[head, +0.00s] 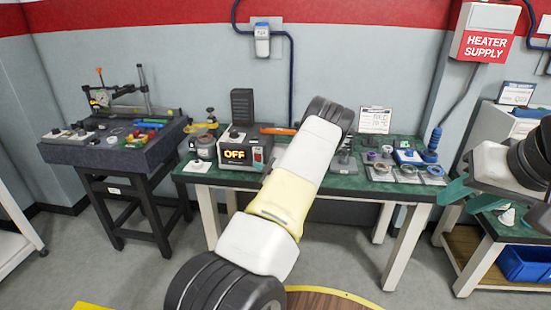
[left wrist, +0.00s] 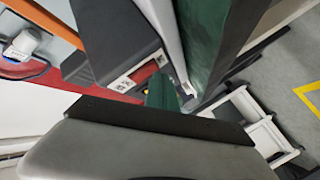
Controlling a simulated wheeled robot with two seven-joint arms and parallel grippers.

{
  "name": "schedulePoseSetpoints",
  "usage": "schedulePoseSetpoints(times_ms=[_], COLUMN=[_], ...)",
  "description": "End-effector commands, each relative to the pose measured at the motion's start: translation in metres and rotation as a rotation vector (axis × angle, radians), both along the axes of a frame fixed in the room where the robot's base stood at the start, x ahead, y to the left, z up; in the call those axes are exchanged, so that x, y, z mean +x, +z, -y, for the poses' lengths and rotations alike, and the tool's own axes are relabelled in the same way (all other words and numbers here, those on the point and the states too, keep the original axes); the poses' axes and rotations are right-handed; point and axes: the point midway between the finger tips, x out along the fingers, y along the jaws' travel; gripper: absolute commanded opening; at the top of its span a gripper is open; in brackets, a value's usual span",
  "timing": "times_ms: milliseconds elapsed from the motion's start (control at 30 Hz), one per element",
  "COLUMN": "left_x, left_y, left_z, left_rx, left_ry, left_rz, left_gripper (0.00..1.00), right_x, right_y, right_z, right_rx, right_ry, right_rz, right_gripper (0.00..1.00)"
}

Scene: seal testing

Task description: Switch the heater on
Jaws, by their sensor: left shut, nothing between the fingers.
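The heater (head: 236,154) is a dark box on the left part of the green bench. Its front display reads OFF in lit letters, and a red switch (head: 257,155) sits at the right of its front. In the left wrist view the dark box (left wrist: 120,38) is close ahead, with the red switch (left wrist: 146,73) on its face. My left gripper (left wrist: 155,118) is shut and empty, a little apart from the box; in the head view my own arm hides it. My right gripper (head: 475,195) is at the far right, away from the heater, its fingers partly unclear.
A dark side table (head: 90,155) stands left. A HEATER SUPPLY box (head: 484,35) hangs on the wall. A blue bin (head: 525,263) is lower right.

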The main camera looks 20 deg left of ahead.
Motion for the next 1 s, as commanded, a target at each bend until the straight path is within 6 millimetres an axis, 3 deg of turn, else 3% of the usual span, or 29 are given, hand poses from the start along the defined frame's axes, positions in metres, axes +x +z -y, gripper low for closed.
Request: schedulePoseSetpoints(times_ms=[1000], left_x=[-0.015], left_y=[0.002], left_z=[0.003], left_rx=[0.000], left_ry=[0.000], left_rz=[0.000], left_gripper=[0.00], right_x=[0.000], right_y=[0.000], right_z=[0.000], right_rx=[0.000], right_ry=[0.000], right_rz=[0.000], right_gripper=[0.36])
